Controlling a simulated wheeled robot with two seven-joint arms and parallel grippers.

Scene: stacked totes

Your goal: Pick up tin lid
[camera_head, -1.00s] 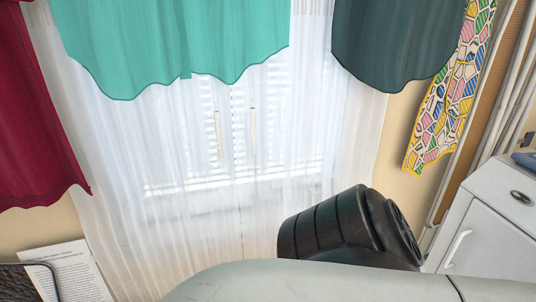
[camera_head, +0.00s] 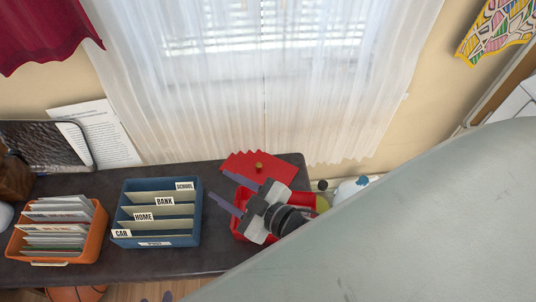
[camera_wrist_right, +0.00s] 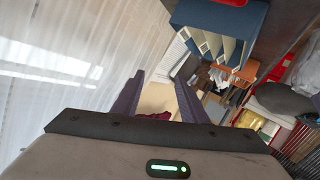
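A red tin lid (camera_head: 258,166) with a jagged edge and a small brass knob shows at the back right of the dark tabletop. A red tin (camera_head: 239,226) is in front of it, partly hidden by my right gripper. My right gripper (camera_head: 218,184) is above the tin, fingers spread and empty, pointing left. Its two purple fingers also show apart in the right wrist view (camera_wrist_right: 160,88). A red edge (camera_wrist_right: 236,2) at the top of that view is too cropped to name. My left gripper is not in view.
A blue letter sorter (camera_head: 155,243) stands left of the gripper, with an orange card box (camera_head: 50,262) farther left. A framed picture (camera_head: 45,145) and a paper sheet (camera_head: 108,130) lean on the wall. A white curtain hangs behind the table.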

